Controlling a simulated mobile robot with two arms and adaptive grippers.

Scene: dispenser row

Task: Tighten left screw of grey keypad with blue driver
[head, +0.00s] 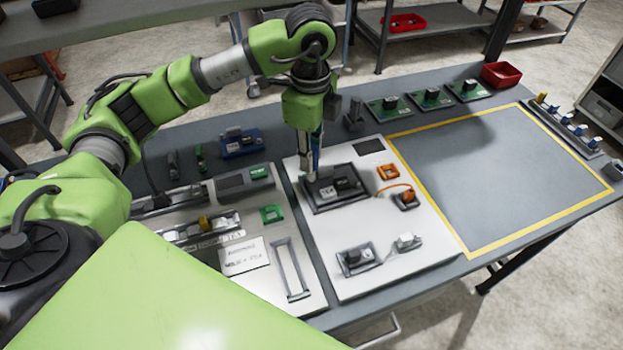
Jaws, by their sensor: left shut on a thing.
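My left gripper (312,130) points straight down over the upper left part of the white panel. It is shut on the blue driver (318,142), which hangs upright and is mostly hidden by the fingers. Below it lies a dark grey framed unit (353,197) with small dark blocks, which seems to be the grey keypad. The lower end of the gripper and driver is at the unit's upper left corner. I cannot tell whether the driver tip touches the left screw, which is hidden or too small. My right gripper is not in view.
The white panel (435,240) also bears an orange frame (387,171), an orange-wired part and small grey fixtures. A second panel with a label card (244,256) lies to the left. Green boards and a red bin (501,75) line the back. The yellow-bordered area (500,180) is clear.

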